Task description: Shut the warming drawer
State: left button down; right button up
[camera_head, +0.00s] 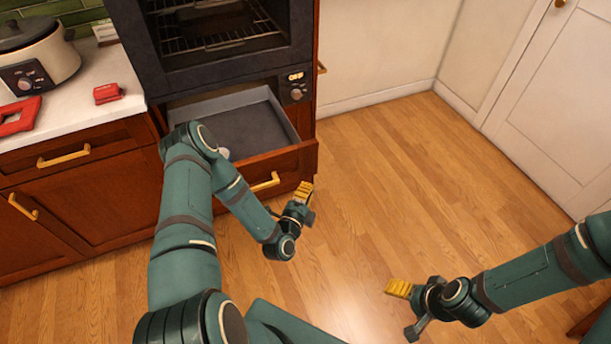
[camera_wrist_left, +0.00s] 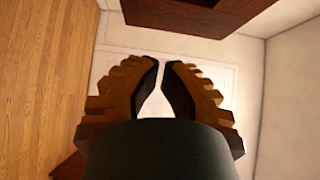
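The warming drawer (camera_head: 300,158) is pulled out below the oven, with its grey tray interior (camera_head: 245,125) showing. Its wooden front has a brass handle (camera_head: 265,182), partly hidden by my left arm. My left gripper (camera_head: 304,190) is just in front of the drawer front, near its right end, to the right of the handle. In the left wrist view its yellow ribbed fingers (camera_wrist_left: 160,72) nearly meet at the tips with nothing between them. My right gripper (camera_head: 398,288) is over the floor, away from the drawer; its finger gap is unclear.
The oven (camera_head: 225,55) stands above the drawer, with a control panel (camera_head: 297,88) at its right. The counter at left holds a cooker (camera_head: 35,60) and red items (camera_head: 107,93). Open wooden floor (camera_head: 400,170) lies to the right, before a white door (camera_head: 560,110).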

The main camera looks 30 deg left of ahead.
aim_at(309, 167)
pick_arm(q)
jog(key=w, duration=0.1)
jog(key=w+a, duration=0.1)
jog(key=w, duration=0.1)
jog(key=w+a, duration=0.1)
jog(key=shift+w+a, duration=0.6)
jog(key=shift+w, duration=0.05)
jog(key=shift+a+b, duration=0.1)
jog(key=shift+b, duration=0.2)
